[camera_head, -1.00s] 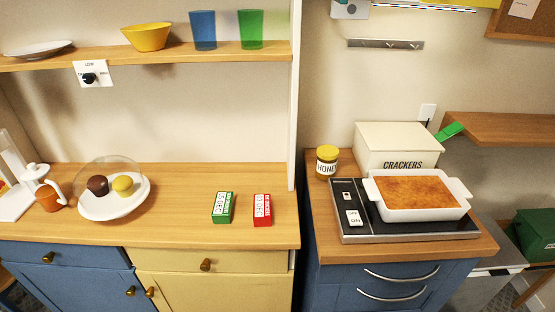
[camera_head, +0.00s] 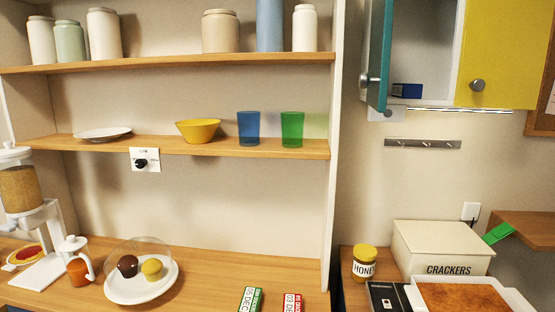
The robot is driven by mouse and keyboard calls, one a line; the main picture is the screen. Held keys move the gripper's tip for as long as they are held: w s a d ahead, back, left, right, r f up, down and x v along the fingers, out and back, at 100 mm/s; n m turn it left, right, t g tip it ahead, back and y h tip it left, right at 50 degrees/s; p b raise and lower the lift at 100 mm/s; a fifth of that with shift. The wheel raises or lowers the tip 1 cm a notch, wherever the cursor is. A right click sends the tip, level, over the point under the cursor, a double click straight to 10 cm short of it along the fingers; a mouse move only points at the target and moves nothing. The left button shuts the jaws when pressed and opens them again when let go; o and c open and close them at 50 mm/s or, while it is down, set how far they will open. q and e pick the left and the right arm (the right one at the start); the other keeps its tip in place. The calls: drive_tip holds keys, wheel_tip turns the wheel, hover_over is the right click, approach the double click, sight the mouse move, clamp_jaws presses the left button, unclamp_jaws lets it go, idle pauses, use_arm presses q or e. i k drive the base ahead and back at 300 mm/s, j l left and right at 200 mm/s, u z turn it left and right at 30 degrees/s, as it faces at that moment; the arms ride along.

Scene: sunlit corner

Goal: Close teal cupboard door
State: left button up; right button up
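The teal cupboard door (camera_head: 379,55) is at the upper right in the head view. It stands open, swung out to the left and seen nearly edge-on, with a round silver knob (camera_head: 364,79) low on it. The open cupboard (camera_head: 425,42) shows a white interior with a small dark blue box (camera_head: 407,90) on its floor. The yellow door (camera_head: 502,55) to the right of the opening, with its own silver knob (camera_head: 477,85), is shut. Neither of my grippers is in view.
A tall shelf unit (camera_head: 333,180) stands left of the cupboard, close to the teal door. Below the cupboard are a hook rail (camera_head: 422,144), a crackers box (camera_head: 443,248), a honey jar (camera_head: 364,263) and a baking dish (camera_head: 418,297).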

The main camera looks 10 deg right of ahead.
sight(376, 82)
drive_tip(key=j+z, duration=0.25)
drive_tip(key=z, duration=0.2)
drive_tip(key=i+j+z, duration=0.1)
drive_tip(key=j+z, duration=0.15)
drive_tip(key=z, duration=0.25)
